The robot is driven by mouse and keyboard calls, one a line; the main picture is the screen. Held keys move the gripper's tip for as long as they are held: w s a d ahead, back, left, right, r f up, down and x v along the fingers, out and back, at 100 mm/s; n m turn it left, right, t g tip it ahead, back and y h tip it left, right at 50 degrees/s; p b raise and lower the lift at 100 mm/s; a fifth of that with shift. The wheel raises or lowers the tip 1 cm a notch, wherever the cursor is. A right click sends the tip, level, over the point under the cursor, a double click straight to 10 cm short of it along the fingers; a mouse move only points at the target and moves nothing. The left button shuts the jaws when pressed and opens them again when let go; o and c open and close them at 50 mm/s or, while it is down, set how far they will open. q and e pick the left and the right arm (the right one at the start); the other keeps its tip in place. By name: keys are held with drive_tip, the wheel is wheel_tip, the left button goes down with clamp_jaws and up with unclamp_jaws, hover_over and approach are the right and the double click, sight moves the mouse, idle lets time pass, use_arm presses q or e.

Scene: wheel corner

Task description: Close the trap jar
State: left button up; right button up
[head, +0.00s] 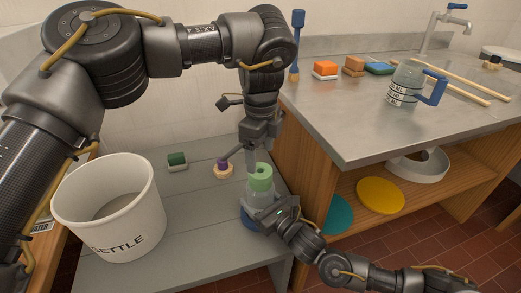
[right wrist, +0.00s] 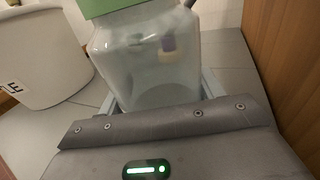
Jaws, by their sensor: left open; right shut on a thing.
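The trap jar (head: 261,188) is a clear jar standing upright on the grey shelf, and its clear body fills the middle of the right wrist view (right wrist: 148,60). A green lid-like piece (head: 261,170) with a dark spot in its top is at the jar's mouth; its lower edge shows in the right wrist view (right wrist: 105,7). I cannot tell whether it is seated. My left gripper (head: 255,160) is open, pointing down at the green piece. My right gripper (head: 266,207) is shut around the jar's body from the front right.
A white bucket (head: 110,212) stands at left on the shelf (head: 180,235). A green-topped block (head: 177,161) and a purple-knobbed item (head: 223,168) lie behind. The metal counter (head: 345,120) at right holds a jug (head: 406,85) and several blocks.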

sight(260, 175)
use_arm(q)
drive_tip(key=shift+f, duration=3.9)
drive_tip(key=c, duration=1)
drive_tip(key=m, duration=1.1)
drive_tip(key=shift+m, duration=0.4)
drive_tip(key=o, duration=1.1)
